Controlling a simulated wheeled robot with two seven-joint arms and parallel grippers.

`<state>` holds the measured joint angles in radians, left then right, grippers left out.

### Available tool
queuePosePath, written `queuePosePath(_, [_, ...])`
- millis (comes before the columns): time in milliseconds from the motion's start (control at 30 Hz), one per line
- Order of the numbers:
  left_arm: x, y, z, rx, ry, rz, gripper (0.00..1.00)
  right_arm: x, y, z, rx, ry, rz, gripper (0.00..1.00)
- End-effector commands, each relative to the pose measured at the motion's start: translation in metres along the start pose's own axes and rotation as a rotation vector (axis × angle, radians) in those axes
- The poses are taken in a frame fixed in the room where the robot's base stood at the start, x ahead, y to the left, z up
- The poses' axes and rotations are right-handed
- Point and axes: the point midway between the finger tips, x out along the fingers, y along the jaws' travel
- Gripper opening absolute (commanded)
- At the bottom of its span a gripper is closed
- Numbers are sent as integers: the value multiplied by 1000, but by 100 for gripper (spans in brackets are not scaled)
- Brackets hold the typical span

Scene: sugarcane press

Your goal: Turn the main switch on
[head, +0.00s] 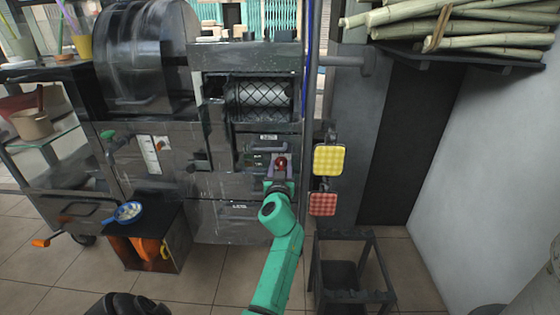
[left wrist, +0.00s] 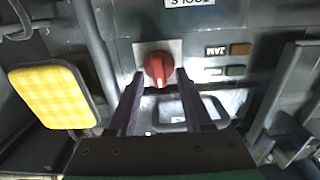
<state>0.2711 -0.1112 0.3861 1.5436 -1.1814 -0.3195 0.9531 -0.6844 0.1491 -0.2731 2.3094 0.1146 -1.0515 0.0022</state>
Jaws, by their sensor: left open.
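The main switch is a red rotary knob (head: 281,162) on the front of the dark press, low at its right side. In the left wrist view the red knob (left wrist: 158,67) sits on a pale square plate, its grip ridge standing roughly upright in the picture. My left gripper (head: 281,172) is at the switch, at the end of the green arm. In the left wrist view its open fingers (left wrist: 160,80) stand on either side of the knob, with a gap visible around it. Whether a finger touches it I cannot tell. My right gripper is out of view.
A yellow pad (head: 329,159) and a red pad (head: 322,204) hang just right of the switch. The yellow pad also shows in the left wrist view (left wrist: 50,95). Two small buttons (left wrist: 238,49) lie beside the knob. A dark stand (head: 345,236) is on the floor. Sugarcane (head: 470,25) lies on the shelf.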

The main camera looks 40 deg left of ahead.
Motion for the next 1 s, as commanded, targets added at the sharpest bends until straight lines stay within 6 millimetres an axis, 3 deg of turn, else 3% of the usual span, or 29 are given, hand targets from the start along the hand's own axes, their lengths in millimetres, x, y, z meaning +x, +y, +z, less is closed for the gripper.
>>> queuePosePath(167, [0, 0, 0, 0, 0, 0, 50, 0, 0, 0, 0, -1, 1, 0])
queuePosePath(233, [0, 0, 0, 0, 0, 0, 31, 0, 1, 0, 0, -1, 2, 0])
queuePosePath(300, [0, 0, 0, 0, 0, 0, 4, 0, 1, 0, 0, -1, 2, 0])
queuePosePath(333, [0, 0, 0, 0, 0, 0, 0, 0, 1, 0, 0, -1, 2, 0])
queuePosePath(733, [0, 0, 0, 34, 0, 1, 0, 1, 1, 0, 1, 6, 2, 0])
queuePosePath(1000, [0, 2, 1, 178, 1, 1, 0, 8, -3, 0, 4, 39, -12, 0])
